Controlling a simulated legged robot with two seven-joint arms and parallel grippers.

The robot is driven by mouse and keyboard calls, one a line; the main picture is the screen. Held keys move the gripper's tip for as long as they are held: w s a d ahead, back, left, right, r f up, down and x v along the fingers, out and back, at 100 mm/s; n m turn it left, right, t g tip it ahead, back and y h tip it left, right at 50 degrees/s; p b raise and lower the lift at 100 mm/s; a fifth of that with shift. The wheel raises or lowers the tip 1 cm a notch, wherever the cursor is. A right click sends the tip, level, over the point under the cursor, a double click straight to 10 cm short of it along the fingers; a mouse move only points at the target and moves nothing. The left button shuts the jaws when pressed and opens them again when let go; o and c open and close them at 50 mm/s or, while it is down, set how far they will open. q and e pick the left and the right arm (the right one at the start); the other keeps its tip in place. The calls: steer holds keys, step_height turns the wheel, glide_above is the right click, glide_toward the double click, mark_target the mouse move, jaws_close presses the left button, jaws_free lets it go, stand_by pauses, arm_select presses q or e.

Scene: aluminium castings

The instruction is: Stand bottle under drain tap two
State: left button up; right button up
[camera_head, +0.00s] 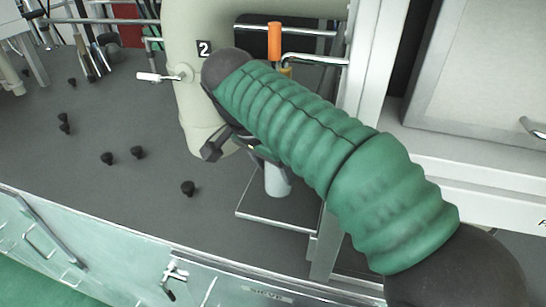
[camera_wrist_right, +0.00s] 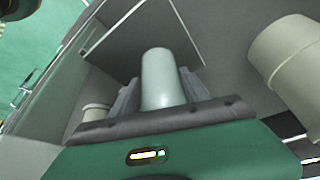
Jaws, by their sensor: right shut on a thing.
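A pale grey bottle (camera_head: 277,182) shows below my right arm in the head view, its upper part hidden by the arm. My right gripper (camera_head: 243,150) is mostly covered by its own green-sleeved arm. In the right wrist view, its fingers (camera_wrist_right: 160,88) are shut on both sides of the bottle (camera_wrist_right: 160,65). A beige pipe (camera_head: 195,125) marked by a "2" label (camera_head: 204,48) stands just left of the gripper, with a white-handled tap (camera_head: 160,77) on it. The pipe also shows in the wrist view (camera_wrist_right: 290,65). My left gripper is out of view.
A thin-edged plate (camera_head: 270,222) lies below the bottle; contact is unclear. Several black knobs (camera_head: 188,188) stand on the grey worktop (camera_head: 100,115). An orange handle (camera_head: 274,40) is behind the arm. A white frame post (camera_head: 372,50) and cabinet (camera_head: 480,70) are at right.

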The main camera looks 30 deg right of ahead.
steer(key=shift+s+a, duration=0.1)
steer(key=shift+s, duration=0.7)
steer(key=shift+s+f+b, duration=0.1)
steer(key=shift+s+b, duration=0.05)
steer(key=shift+b, duration=0.15)
steer(key=o, duration=1.2)
steer(key=shift+o, duration=1.1)
steer(key=shift+w, duration=0.25)
steer(key=shift+o, duration=0.4)
steer(key=shift+w+f, duration=0.15)
steer(key=shift+w, duration=0.45)
steer(key=shift+s+r, duration=0.1)
steer(key=shift+r, duration=0.1)
steer(key=shift+s+r, duration=0.15)
arm_select(q)
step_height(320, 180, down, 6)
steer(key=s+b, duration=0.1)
steer(key=b, duration=0.5)
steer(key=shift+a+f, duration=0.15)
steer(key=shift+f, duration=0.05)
arm_select(e)
steer(key=s+a+r, duration=0.1)
steer(key=s+a, duration=0.1)
steer(key=a, duration=0.4)
steer(key=s+a+r, duration=0.1)
steer(key=s+a, duration=0.1)
steer(key=a, duration=0.4)
steer(key=shift+s+a+r, duration=0.2)
steer(key=shift+a+r, duration=0.2)
steer(key=shift+d, duration=0.1)
